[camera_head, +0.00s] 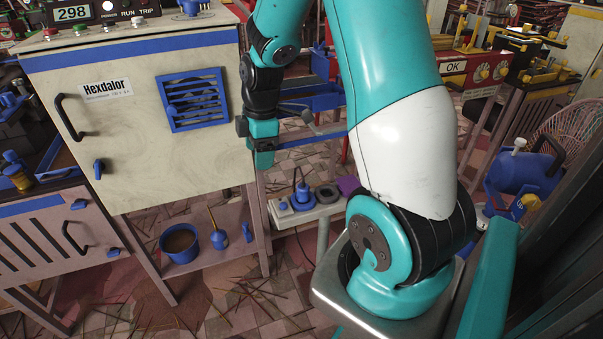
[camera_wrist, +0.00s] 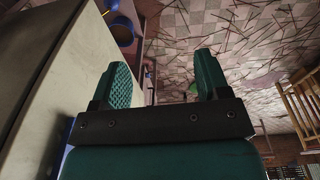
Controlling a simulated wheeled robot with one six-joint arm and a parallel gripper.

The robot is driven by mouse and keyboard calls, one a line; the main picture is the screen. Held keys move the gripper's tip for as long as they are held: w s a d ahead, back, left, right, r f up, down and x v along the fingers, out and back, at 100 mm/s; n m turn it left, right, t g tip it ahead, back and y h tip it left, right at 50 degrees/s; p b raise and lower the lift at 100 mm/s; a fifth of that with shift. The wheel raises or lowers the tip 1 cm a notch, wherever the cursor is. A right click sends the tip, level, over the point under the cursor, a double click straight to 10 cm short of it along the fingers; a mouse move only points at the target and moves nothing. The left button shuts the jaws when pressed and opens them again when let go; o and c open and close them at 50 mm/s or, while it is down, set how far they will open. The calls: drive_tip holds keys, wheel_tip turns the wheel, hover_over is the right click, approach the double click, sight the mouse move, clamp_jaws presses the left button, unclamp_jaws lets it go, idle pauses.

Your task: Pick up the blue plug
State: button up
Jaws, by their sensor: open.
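A blue plug (camera_head: 302,193) stands upright on a pale power strip (camera_head: 322,209), low in the middle of the head view. My gripper (camera_head: 263,160) hangs beside the right edge of the beige cabinet, above and to the left of the plug and apart from it. In the wrist view my gripper (camera_wrist: 160,80) is open, with two green ribbed fingers spread wide and nothing held between them. I cannot make out the plug in the wrist view.
The beige cabinet (camera_head: 130,150) stands close to my gripper. Its lower shelf holds a blue pot (camera_head: 181,258) and a small blue bottle (camera_head: 219,239). Incense sticks litter the tiled floor (camera_head: 235,305). A blue tank (camera_head: 525,172) stands at the right.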

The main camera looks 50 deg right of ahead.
sight(302, 187)
drive_tip(key=s+d+f+n+g+h+p, duration=0.1)
drive_tip(key=s+d+f+n+p, duration=0.2)
drive_tip(key=d, duration=0.9)
drive_tip(key=shift+m, duration=0.3)
wheel_tip(302, 187, down, 12)
drive_tip(key=shift+r+b, duration=0.1)
drive_tip(key=shift+b, duration=0.6)
wheel_tip(302, 187, down, 6)
drive_tip(key=shift+w+r, duration=0.1)
drive_tip(key=shift+w, duration=0.05)
drive_tip(key=c, duration=1)
drive_tip(key=shift+d+r, duration=0.1)
